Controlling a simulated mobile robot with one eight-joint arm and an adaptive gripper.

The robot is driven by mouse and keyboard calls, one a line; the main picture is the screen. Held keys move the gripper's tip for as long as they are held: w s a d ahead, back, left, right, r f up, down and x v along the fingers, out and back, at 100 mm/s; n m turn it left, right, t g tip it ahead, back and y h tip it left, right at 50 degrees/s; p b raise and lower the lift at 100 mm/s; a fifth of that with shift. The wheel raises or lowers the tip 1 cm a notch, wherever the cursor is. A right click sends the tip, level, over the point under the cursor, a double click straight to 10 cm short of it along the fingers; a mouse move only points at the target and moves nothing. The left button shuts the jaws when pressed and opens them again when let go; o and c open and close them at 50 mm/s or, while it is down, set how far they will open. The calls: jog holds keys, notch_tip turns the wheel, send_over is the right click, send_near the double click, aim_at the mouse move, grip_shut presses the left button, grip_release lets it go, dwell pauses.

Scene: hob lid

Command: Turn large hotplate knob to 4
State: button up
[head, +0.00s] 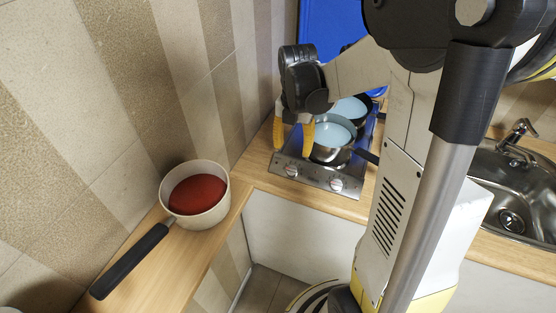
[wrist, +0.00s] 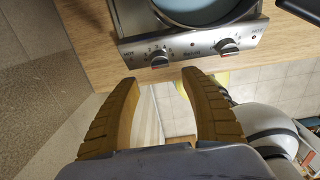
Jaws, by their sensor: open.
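The hob's steel front panel (head: 314,180) carries two round knobs, a left knob (head: 291,170) and a right knob (head: 336,185). In the wrist view the left knob (wrist: 159,57) is just beyond my fingertips, roughly centred between them, and the right knob (wrist: 229,46) is further right. The printing around the knobs is too small to read, so I cannot tell which serves the large hotplate or their settings. My gripper (head: 293,150) is open and empty, with yellow fingers pointing down near the panel's left end. It also shows in the wrist view (wrist: 160,78), apart from the knob.
A pan with light blue contents (head: 333,133) stands on the hob close behind the panel, with another pan (head: 349,109) behind it. A blue lid (head: 326,26) stands raised at the back. A saucepan with red contents (head: 197,194) is on the left counter; a sink (head: 512,190) is right.

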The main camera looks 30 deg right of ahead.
aim_at(292, 168)
notch_tip(292, 168, down, 10)
jog(key=b, duration=0.3)
jog(key=shift+d+r, duration=0.1)
jog(key=shift+c, duration=0.4)
jog(key=c, duration=1.1)
